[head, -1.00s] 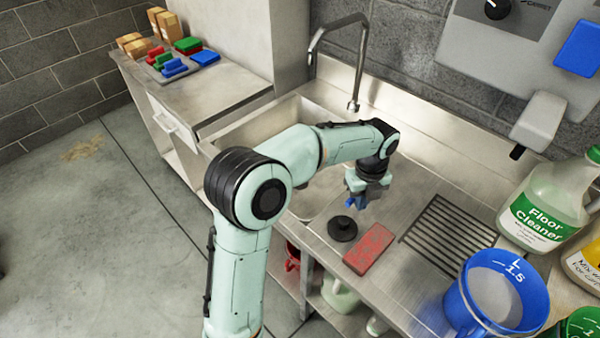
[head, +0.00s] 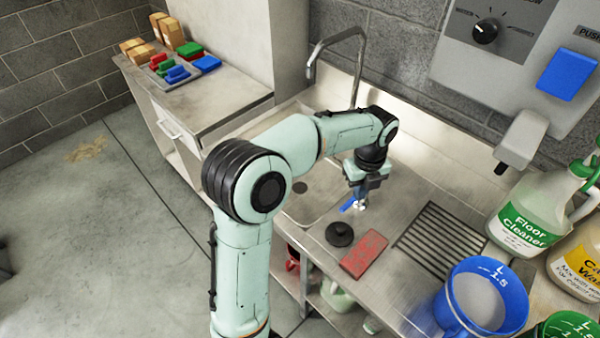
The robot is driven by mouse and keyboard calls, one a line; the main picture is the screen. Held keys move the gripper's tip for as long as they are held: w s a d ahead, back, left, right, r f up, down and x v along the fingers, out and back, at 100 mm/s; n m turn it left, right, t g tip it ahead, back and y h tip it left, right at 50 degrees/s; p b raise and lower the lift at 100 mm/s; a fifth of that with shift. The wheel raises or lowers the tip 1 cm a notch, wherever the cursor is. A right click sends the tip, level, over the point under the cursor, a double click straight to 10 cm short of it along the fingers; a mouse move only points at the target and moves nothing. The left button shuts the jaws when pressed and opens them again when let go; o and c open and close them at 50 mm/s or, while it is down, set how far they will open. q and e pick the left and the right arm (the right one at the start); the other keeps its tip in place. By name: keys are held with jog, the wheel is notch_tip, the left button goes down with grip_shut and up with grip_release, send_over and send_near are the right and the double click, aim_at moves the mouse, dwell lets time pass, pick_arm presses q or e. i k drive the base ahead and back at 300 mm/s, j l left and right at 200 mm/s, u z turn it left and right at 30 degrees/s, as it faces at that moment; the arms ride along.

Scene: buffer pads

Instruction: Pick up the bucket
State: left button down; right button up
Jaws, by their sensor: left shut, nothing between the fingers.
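No thing in view is clearly a bucket. A red object (head: 292,262) under the counter is mostly hidden behind my left arm and the counter edge, and I cannot tell what it is. A blue vessel (head: 459,305) marked 1.5 L stands upright on the counter at the lower right. My left gripper (head: 357,203) points down by the sink's right edge, above the black disc and red block. It is shut and empty, well apart from the blue vessel. Some blue shows at its fingertips. My right gripper is out of view.
The sink (head: 306,200) with its tap (head: 335,43) lies behind my left arm. A black disc (head: 339,234), a red block (head: 364,254) and a drain grate (head: 440,238) are on the counter. Floor cleaner (head: 527,215) stands at right. The left floor is open.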

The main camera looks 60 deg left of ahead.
aim_at(481, 296)
jog(key=k, duration=1)
